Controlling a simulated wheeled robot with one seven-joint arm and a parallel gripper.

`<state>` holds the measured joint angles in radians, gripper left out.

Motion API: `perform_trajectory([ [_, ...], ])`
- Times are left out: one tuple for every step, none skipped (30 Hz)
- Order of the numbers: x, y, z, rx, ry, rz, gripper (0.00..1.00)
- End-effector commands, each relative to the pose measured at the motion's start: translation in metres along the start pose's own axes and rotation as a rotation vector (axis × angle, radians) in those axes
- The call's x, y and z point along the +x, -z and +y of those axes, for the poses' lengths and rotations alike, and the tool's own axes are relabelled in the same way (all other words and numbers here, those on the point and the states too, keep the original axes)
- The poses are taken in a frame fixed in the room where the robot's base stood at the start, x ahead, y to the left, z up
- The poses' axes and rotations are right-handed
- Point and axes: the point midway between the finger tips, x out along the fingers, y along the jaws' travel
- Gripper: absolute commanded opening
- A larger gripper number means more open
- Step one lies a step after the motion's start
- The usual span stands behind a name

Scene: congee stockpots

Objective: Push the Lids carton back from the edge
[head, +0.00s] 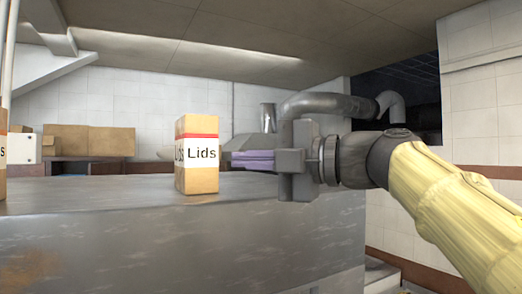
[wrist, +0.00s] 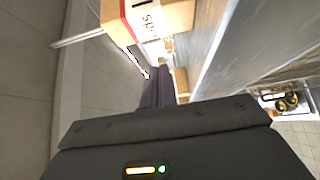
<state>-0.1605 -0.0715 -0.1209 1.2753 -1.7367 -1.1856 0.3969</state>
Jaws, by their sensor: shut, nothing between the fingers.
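The Lids carton (head: 198,172) is a small brown box with a red stripe and a white label reading "Lids". It stands upright on a grey metal top, close to the front edge. It also shows at the top of the wrist view (wrist: 168,18), turned sideways. My gripper (head: 233,160) is to the right of the carton, pointing left at about the height of its label. Its fingers are shut and empty, and a gap shows between their tips and the carton in the head view. The fingers also show in the wrist view (wrist: 157,78).
The metal top (head: 100,189) is bare around the carton. Part of another labelled carton (head: 2,152) stands at the far left. Brown boxes (head: 95,140) sit on a shelf behind. A grey pipe (head: 325,103) runs behind my gripper.

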Motion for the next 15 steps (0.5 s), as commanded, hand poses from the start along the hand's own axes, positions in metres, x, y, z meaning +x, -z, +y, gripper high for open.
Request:
perform_trajectory([
  [0.01,0.001,0.004,0.003,0.002,0.004,0.0],
  [0.015,0.001,0.004,0.004,0.001,0.003,0.0],
  [0.023,0.001,0.004,0.003,0.001,0.004,0.0],
  [0.028,0.001,0.004,0.003,0.001,0.003,0.0],
  [0.033,0.001,0.004,0.003,0.002,0.004,0.0],
  [0.04,0.001,0.004,0.003,0.001,0.003,0.0],
  [0.046,0.001,0.004,0.003,0.001,0.004,0.0],
  [0.051,0.001,0.004,0.002,0.001,0.004,0.0],
  [0.058,0.001,0.004,0.003,0.002,0.003,0.0],
  [0.062,-0.003,0.004,0.004,0.002,0.001,0.0],
  [0.065,-0.007,0.004,0.004,0.002,0.0,0.0],
  [0.069,-0.011,0.004,0.004,0.003,0.0,0.0],
  [0.072,-0.014,0.004,0.004,0.003,0.0,0.0],
  [0.074,-0.017,0.004,0.003,0.002,0.0,0.0],
  [0.077,-0.02,0.004,0.003,0.001,0.0,0.0],
])
